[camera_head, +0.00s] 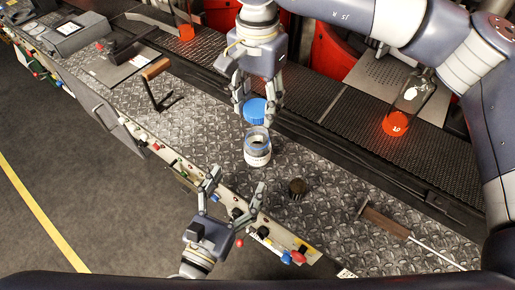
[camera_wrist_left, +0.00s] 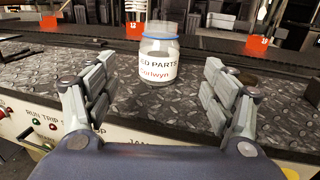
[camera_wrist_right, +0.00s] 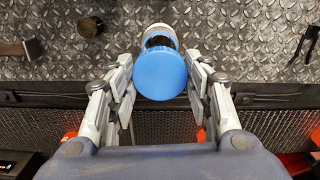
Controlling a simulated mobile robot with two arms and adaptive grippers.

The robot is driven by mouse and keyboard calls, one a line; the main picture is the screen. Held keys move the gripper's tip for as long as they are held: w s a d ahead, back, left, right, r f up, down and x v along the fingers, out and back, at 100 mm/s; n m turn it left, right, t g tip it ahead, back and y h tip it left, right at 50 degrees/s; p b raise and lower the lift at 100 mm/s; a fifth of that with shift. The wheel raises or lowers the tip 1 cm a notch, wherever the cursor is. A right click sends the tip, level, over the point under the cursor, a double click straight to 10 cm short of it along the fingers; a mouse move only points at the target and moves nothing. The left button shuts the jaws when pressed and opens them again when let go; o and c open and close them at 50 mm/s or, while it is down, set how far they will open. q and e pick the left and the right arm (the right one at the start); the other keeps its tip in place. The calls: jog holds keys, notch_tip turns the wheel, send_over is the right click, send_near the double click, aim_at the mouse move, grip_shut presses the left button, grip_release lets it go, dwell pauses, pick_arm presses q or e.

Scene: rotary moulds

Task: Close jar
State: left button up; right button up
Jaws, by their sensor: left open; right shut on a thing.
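The jar (camera_head: 257,150) is a clear glass jar with a white label, upright on the metal plate surface, its mouth open at the top. It also shows in the left wrist view (camera_wrist_left: 158,65) and partly in the right wrist view (camera_wrist_right: 158,38). The lid covers part of the jar in the right wrist view (camera_wrist_right: 160,75). My left gripper (camera_head: 234,193) is open and empty in front of the jar, pointing towards it.
A dark round brush-like piece (camera_head: 297,187) stands right of the jar. A button panel (camera_head: 185,170) runs along the front edge.

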dwell(0.3)
pick_arm(q)
jog(key=shift+x, duration=6.05)
jog(key=shift+c, duration=0.2)
jog(key=c, duration=1.6)
jog(key=shift+o, duration=0.2)
pick_arm(e)
send_over(257, 128)
jog(key=s, duration=0.2)
jog(key=shift+s+f, duration=0.1)
jog(key=shift+f, duration=2.45)
jog(key=shift+f, duration=0.85)
jog(key=shift+f, duration=0.55)
